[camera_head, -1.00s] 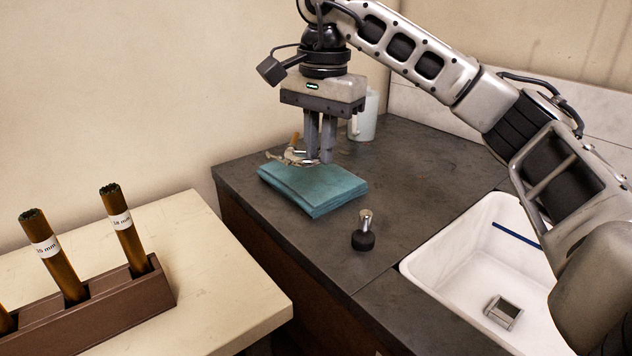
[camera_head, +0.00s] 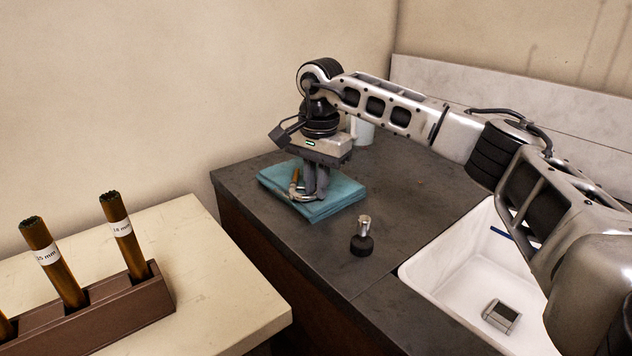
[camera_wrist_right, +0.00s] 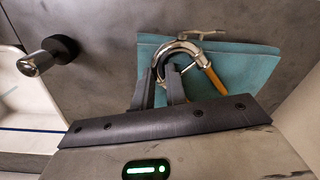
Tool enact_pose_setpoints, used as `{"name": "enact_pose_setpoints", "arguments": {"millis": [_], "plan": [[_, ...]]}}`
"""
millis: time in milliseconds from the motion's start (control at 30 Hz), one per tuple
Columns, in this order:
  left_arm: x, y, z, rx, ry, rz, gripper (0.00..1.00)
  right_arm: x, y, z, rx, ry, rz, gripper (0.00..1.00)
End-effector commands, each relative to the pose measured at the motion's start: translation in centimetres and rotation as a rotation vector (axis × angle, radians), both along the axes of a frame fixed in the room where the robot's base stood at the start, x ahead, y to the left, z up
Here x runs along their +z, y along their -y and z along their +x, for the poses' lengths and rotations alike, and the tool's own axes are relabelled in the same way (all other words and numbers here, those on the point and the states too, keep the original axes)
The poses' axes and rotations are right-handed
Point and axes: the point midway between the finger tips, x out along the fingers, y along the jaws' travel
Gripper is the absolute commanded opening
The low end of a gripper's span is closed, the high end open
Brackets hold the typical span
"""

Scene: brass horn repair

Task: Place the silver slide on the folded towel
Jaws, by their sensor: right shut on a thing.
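The silver slide (camera_wrist_right: 183,48) is a curved, U-shaped silver tube with an orange-brown end, seen best in the right wrist view. My right gripper (camera_head: 317,194) is shut on it, with the fingers pointing down over the folded towel. The slide (camera_head: 300,195) is low over the towel, partly hidden by the fingers in the head view; I cannot tell whether it touches the cloth. The folded towel (camera_head: 335,203) is teal and lies flat on the dark counter; it also shows in the right wrist view (camera_wrist_right: 235,68). My left gripper is not in view.
A black-and-silver knob-like object (camera_head: 362,238) stands on the dark counter (camera_head: 420,205) near the towel. A white mug (camera_head: 362,133) stands behind my wrist. A white sink (camera_head: 450,290) is at right. A brown rack (camera_head: 110,305) with labelled brushes stands on the pale table.

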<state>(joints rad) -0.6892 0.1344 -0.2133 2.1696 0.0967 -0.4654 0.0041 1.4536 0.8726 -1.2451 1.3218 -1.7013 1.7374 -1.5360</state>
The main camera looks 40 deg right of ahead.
Motion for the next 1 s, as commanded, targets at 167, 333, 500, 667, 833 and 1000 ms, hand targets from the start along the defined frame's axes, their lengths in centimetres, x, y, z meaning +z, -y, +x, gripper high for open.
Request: {"name": "enact_pose_setpoints", "arguments": {"millis": [167,333,500,667,833,1000], "plan": [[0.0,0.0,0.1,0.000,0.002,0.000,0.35,-0.1,0.0,0.0,0.000,0.001,0.000,0.00],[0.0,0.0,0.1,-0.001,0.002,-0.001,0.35,-0.2,0.0,0.0,0.000,0.001,0.000,0.36],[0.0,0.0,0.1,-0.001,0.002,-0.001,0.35,-0.2,0.0,0.0,0.000,0.001,0.000,0.36],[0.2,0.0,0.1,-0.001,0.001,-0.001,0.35,0.3,0.0,0.0,0.000,0.002,0.001,0.36],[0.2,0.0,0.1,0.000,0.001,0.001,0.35,2.6,0.0,0.0,0.001,0.006,0.002,0.36],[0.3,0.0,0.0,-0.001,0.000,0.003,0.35,6.4,0.0,-0.2,0.001,0.005,0.002,0.36]]}}
